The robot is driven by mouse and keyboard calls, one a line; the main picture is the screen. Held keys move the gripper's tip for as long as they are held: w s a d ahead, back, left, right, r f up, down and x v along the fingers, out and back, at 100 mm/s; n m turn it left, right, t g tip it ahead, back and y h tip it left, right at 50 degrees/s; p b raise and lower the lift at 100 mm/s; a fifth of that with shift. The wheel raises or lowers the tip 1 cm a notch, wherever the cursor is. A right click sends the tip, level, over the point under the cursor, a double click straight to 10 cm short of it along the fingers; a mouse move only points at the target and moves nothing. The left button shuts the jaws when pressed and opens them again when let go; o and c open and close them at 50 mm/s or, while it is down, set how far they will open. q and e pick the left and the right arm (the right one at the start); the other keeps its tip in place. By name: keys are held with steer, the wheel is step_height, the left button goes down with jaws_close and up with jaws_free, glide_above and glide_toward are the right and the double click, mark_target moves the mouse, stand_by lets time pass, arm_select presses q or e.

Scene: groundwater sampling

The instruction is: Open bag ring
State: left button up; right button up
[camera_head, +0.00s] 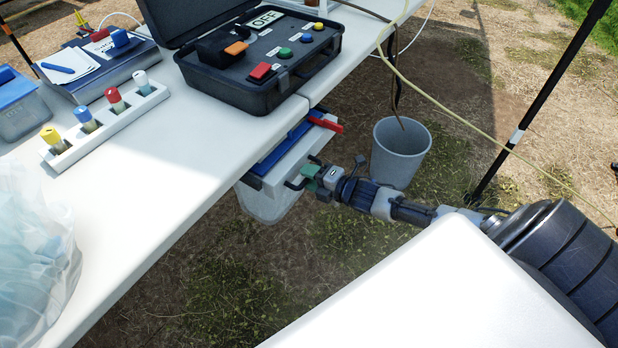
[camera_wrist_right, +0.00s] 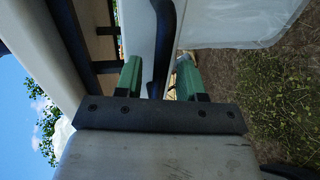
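A pale, translucent bag (camera_head: 268,205) hangs under the table's edge in the head view, below a white and blue rim (camera_head: 285,148). A dark curved handle (camera_head: 292,184) sticks out from its front. A red lever (camera_head: 327,124) shows at the rim's right end. My right gripper (camera_head: 312,176) is at this handle. In the right wrist view, its green fingers (camera_wrist_right: 160,78) stand apart on either side of a dark bar (camera_wrist_right: 166,40), with gaps visible beside it. The pale bag (camera_wrist_right: 240,20) is at upper right there. My left gripper is not in view.
The white table (camera_head: 185,145) holds an open black case (camera_head: 235,85), a vial rack (camera_head: 110,125) and a crumpled clear bag (camera_head: 35,250). A grey bucket (camera_head: 398,155) stands on the ground behind my right arm. A thin yellow hose hangs above it.

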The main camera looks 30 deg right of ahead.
steer(key=shift+w+a+f, duration=0.1)
steer(key=shift+w, duration=0.15)
jaws_close()
